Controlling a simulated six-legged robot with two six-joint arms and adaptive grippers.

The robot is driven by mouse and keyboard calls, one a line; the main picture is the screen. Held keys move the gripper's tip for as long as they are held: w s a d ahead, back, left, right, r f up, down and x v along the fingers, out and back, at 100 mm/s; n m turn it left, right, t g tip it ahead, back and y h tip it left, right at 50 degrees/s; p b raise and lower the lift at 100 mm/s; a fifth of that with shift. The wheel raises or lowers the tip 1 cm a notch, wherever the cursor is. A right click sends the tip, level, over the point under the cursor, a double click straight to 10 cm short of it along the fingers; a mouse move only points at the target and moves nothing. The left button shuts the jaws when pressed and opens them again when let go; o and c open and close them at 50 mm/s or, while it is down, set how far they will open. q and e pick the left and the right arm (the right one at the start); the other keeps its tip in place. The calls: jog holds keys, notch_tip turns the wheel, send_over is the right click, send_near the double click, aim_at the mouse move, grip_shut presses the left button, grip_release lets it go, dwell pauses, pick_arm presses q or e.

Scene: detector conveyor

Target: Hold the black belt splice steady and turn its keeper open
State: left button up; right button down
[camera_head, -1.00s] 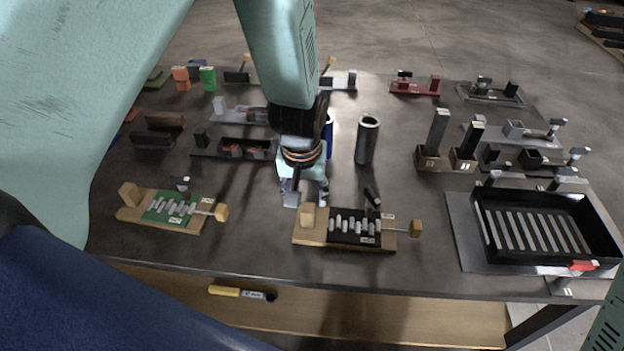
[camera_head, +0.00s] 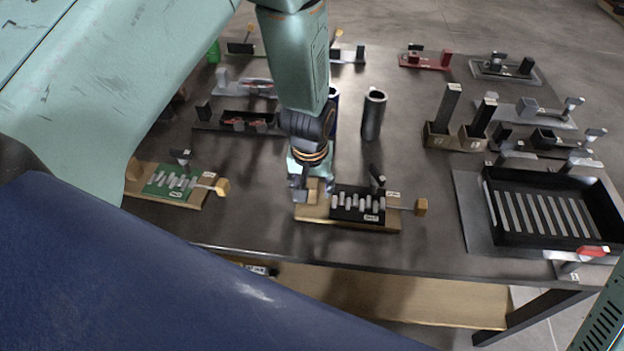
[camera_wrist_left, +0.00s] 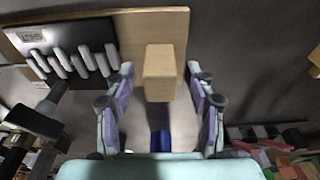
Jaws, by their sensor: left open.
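The black belt splice (camera_head: 358,204), a black plate with a row of silver bars, lies on a wooden board (camera_head: 345,224). A wooden block (camera_head: 313,187) stands at the board's left end. A dark lever (camera_head: 377,176) rises behind the plate, and a rod with a wooden knob (camera_head: 421,207) sticks out right; I cannot tell which is the keeper. My left gripper (camera_head: 314,193) is open at the block. In the left wrist view the block (camera_wrist_left: 160,75) stands between the fingertips with gaps on both sides; the black splice (camera_wrist_left: 72,55) is to the left. My right gripper is not in view.
A similar green splice (camera_head: 170,182) lies to the left. A black slatted tray (camera_head: 487,215) is at the right. Grey cylinders (camera_head: 373,115) and wooden holders with upright posts (camera_head: 437,135) stand behind. The table's front edge (camera_head: 360,263) is close to the board.

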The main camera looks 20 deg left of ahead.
pick_arm(q)
jog(key=shift+s+a+r, duration=0.1)
jog(key=shift+s+r, duration=0.05)
jog(key=shift+s, duration=0.15)
jog(key=shift+w+f, duration=0.2)
jog(key=shift+w, duration=0.2)
jog(key=c, duration=0.5)
jog(key=shift+s+r, duration=0.15)
jog(key=shift+s, duration=0.1)
jog(key=c, duration=0.4)
grip_shut()
jog(key=shift+w, duration=0.2)
jog(key=shift+s, duration=0.1)
